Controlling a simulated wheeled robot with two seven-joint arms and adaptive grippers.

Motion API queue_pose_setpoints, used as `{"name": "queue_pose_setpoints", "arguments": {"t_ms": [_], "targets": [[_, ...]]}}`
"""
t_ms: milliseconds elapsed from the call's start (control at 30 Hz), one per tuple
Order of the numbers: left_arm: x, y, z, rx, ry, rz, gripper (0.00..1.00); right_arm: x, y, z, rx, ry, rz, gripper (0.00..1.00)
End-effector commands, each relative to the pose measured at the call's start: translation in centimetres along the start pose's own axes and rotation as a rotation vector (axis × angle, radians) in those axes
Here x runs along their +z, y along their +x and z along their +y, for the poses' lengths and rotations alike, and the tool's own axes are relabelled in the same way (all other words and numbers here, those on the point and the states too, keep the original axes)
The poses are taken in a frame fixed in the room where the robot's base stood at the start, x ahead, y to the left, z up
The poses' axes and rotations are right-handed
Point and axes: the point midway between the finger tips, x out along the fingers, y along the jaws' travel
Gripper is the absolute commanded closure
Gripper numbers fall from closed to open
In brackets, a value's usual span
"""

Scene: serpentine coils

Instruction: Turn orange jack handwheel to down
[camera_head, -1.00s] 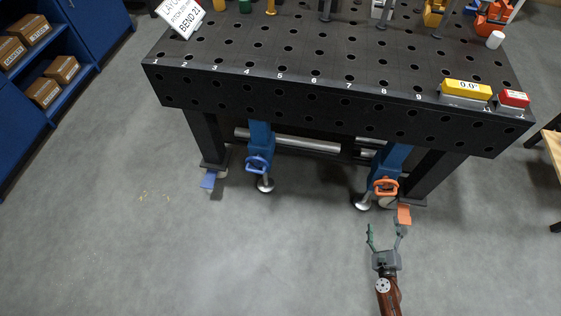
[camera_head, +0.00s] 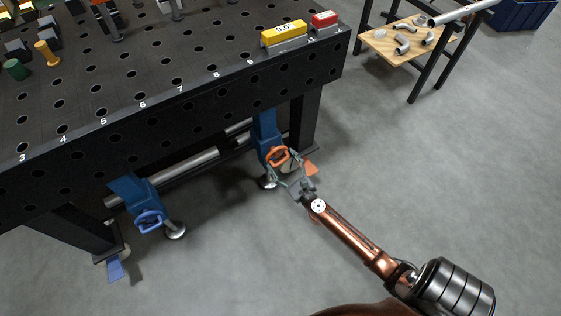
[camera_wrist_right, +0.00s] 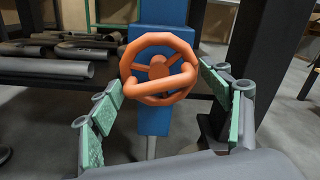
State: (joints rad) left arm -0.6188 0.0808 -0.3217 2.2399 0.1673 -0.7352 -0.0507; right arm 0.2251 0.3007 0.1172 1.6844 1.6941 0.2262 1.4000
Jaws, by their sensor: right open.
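The orange handwheel (camera_head: 278,156) is on the front of a blue jack (camera_head: 265,128) under the right end of the black table. In the right wrist view the orange handwheel (camera_wrist_right: 160,68) faces me, with a hub, spokes and a bar across its lower front. My right gripper (camera_head: 286,170) is at the wheel in the head view. In the wrist view its open green-padded fingers (camera_wrist_right: 160,98) stand to the left and right of the wheel's lower half, with gaps visible. I cannot tell whether either finger touches the rim. My left gripper is out of view.
A second jack with a blue handwheel (camera_head: 150,222) stands to the left. The black table (camera_head: 190,118) overhangs both jacks. An orange pedal (camera_head: 312,168) is beside the right table leg. A wooden-topped stand (camera_head: 385,47) holds pipe pieces. Open floor (camera_head: 440,190) lies to the right.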

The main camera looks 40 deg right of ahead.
Motion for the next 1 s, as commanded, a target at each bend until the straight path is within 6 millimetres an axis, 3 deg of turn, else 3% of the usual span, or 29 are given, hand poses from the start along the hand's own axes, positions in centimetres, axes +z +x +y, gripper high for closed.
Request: {"name": "queue_pose_setpoints", "arguments": {"t_ms": [233,700,1000], "targets": [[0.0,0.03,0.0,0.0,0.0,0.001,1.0,-0.04,0.06,-0.01,0.0,0.0,0.001,0.29],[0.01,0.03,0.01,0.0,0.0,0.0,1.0,-0.06,0.04,-0.13,-0.002,-0.001,0.001,0.61],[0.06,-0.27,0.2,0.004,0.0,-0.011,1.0,0.01,0.06,-0.26,-0.004,-0.04,0.001,0.61]]}}
